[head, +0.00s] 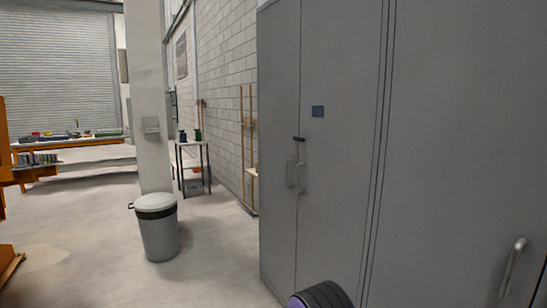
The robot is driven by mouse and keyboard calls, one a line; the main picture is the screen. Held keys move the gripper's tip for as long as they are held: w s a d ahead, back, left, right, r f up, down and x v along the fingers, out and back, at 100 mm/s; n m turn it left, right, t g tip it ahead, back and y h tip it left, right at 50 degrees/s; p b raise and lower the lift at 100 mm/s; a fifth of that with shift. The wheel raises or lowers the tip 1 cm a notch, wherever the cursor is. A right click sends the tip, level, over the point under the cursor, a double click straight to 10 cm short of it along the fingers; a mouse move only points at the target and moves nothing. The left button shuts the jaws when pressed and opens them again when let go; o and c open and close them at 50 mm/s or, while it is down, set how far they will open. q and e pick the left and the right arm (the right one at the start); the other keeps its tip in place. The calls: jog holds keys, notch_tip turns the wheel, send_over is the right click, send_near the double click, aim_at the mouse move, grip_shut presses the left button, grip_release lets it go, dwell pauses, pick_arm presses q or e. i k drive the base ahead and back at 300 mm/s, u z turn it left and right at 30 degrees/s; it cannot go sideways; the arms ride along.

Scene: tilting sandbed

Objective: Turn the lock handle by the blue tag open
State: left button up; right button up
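A small blue tag (318,111) is on the upper part of a tall grey cabinet door (335,190). A short dark handle (299,139) sits below and left of the tag, close to the seam between two doors, and lies roughly level. Two upright grey pull handles, a left one (290,173) and a right one (301,177), are under it, one on each side of the seam. Neither of my grippers is in view. A dark ribbed round part with a purple end shows at the bottom edge, in front of the cabinet; I cannot tell its gripper state from it.
Another grey pull handle (513,266) is on the cabinet's right door. A lidded grey bin (158,227) stands left on open floor (80,240). A small table (192,148) and a wooden rack (247,150) stand along the brick wall. A workbench (70,143) is far left.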

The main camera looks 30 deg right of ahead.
aim_at(301, 139)
jog(key=z, duration=0.7)
jog(key=i, duration=1.25)
jog(key=z, duration=0.95)
